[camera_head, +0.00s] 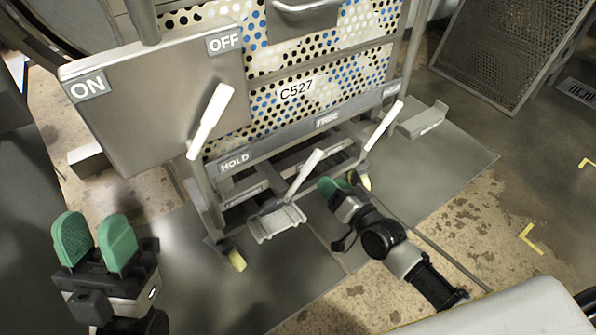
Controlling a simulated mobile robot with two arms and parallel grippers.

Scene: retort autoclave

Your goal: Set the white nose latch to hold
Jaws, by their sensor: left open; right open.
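A white lever (303,173) stands at the middle of the cart's lower front, tilted up to the right. It rises above a grey footplate-like bracket (277,221), between the HOLD label (235,162) and the FREE label (327,120). It looks like the nose latch, but I cannot be sure. My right gripper (341,184) is open, with green fingertips low in front of the cart, just right of this lever and apart from it. My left gripper (94,241) is open and empty at the lower left, away from the cart.
A second white lever (383,126) leans at the cart's right end. A third white lever (210,121) stands by the ON/OFF panel (155,100). The cart (297,90) carries perforated trays marked C527. A mesh panel (503,50) stands at upper right.

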